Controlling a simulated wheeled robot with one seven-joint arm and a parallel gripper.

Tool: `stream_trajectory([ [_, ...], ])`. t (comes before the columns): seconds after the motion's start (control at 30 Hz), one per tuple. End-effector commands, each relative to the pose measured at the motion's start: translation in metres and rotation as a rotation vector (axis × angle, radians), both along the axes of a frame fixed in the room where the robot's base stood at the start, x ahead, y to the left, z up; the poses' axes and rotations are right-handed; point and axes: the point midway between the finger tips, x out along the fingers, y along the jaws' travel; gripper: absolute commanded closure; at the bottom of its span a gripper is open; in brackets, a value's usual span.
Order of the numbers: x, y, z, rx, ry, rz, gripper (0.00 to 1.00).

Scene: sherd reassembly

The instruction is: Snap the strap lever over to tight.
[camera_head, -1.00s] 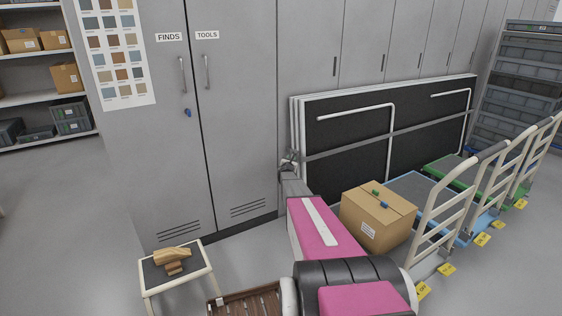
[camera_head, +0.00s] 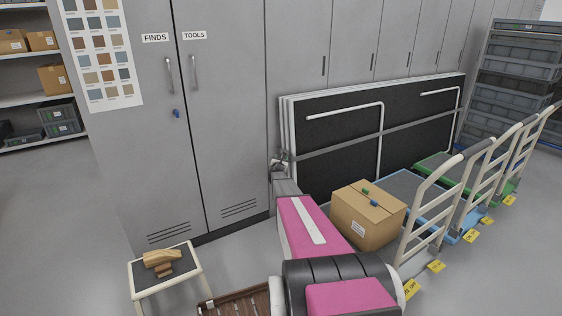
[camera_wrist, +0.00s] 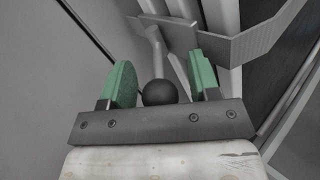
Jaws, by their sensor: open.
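The strap lever (camera_wrist: 155,42) shows in the wrist view as a pale rod ending in a round black knob (camera_wrist: 159,92). My gripper (camera_wrist: 160,70) is open, with one green pad on each side of the lever and gaps between pads and knob. The grey strap (camera_wrist: 265,38) with its angled metal bracket lies just beyond the fingertips. In the head view the strap (camera_head: 335,144) crosses the stacked black panels (camera_head: 330,115), and my gripper (camera_head: 279,163) is at its left end. The lever is too small to make out there.
A grey cabinet (camera_head: 230,120) stands close on the left of my gripper. A cardboard box (camera_head: 367,215) sits on a trolley to the right, with more trolleys beyond. A small table (camera_head: 183,262) with wooden pieces stands at lower left.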

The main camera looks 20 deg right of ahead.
Motion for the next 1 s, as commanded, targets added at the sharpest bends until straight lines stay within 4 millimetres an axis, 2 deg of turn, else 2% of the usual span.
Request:
stream_trajectory([
  [0.27,-0.018,0.01,0.001,0.0,0.0,0.0,0.44],
  [0.7,-0.085,0.049,0.001,0.0,0.001,0.001,0.44],
  [0.83,-0.093,0.054,0.001,0.001,-0.001,0.0,0.44],
  [1.0,-0.093,0.055,0.0,0.0,0.0,0.0,0.44],
])
